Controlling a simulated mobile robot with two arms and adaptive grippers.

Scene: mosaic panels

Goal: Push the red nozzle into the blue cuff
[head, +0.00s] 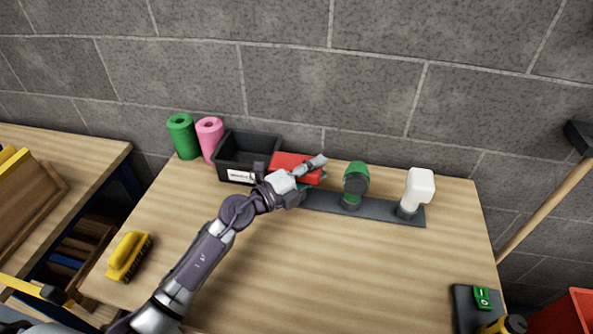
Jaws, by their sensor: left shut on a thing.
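The red nozzle (292,162) is a red block shape, with a grey stub (316,162) at its right end. My left gripper (283,182) is shut on it and holds it near the left end of the dark rail. The gripper and the nozzle hide much of what stands there. A small teal-blue patch (304,186) shows under the nozzle; it may be part of the blue cuff, but I cannot tell. Whether nozzle and cuff touch is hidden. My right gripper is not in view.
The dark rail (380,211) also bears a green fitting (356,177) and a white one (420,186). A black bin (246,148), green roll (184,137) and pink roll (209,137) stand at back left. A yellow brush (129,256) lies front left. The table's middle is clear.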

